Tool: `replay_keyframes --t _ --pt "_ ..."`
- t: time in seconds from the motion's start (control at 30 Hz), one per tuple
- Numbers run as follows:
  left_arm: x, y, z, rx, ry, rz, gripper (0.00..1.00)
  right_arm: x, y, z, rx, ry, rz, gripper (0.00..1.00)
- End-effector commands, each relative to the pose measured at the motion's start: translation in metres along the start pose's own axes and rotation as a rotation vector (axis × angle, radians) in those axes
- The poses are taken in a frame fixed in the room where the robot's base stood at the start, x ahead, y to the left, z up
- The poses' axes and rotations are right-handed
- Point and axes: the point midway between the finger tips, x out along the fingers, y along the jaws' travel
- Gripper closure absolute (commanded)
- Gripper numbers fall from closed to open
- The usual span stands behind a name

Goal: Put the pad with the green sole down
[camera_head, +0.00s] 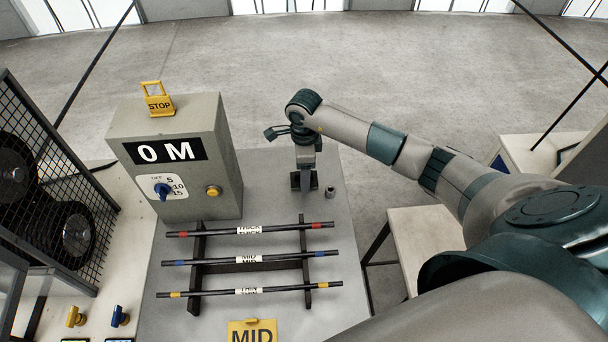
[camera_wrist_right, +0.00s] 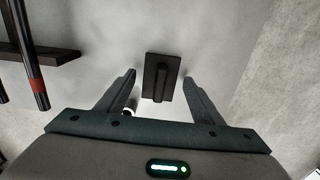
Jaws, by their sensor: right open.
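A small dark pad (camera_wrist_right: 160,78) with a raised grip rib shows in the right wrist view, over the grey table top. Its underside is hidden, so no green sole shows. My right gripper (camera_head: 304,178) is above the table, right of the grey control box in the head view. Its two fingers are spread on either side of the pad's rib, with gaps on both sides, and do not touch it. The pad seems to stand on the table, and the gripper mostly covers it in the head view. My left gripper is not in view.
A small metal cylinder (camera_head: 330,192) stands close to the right of the gripper. A rack (camera_head: 198,240) with three dark rods lies in front. The grey control box (camera_head: 185,190) reads "0 M". A yellow MID sign (camera_head: 252,331) is at the front.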

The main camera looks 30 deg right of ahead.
Motion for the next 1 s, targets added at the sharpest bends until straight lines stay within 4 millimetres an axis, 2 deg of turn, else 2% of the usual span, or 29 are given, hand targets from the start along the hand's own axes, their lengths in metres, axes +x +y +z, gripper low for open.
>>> replay_keyframes --t 0.17,0.6,0.8,1.0 --pt "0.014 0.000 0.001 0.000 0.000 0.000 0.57 -0.021 -0.002 -0.001 -0.001 0.001 -0.005 0.39" --pt "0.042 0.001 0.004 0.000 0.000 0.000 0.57 -0.094 -0.001 0.000 0.000 0.001 -0.004 0.39" --pt "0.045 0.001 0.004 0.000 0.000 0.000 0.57 -0.107 0.000 0.000 0.000 0.002 -0.001 0.39" --pt "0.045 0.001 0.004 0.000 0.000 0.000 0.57 -0.109 0.001 0.000 0.000 0.002 0.000 0.39"
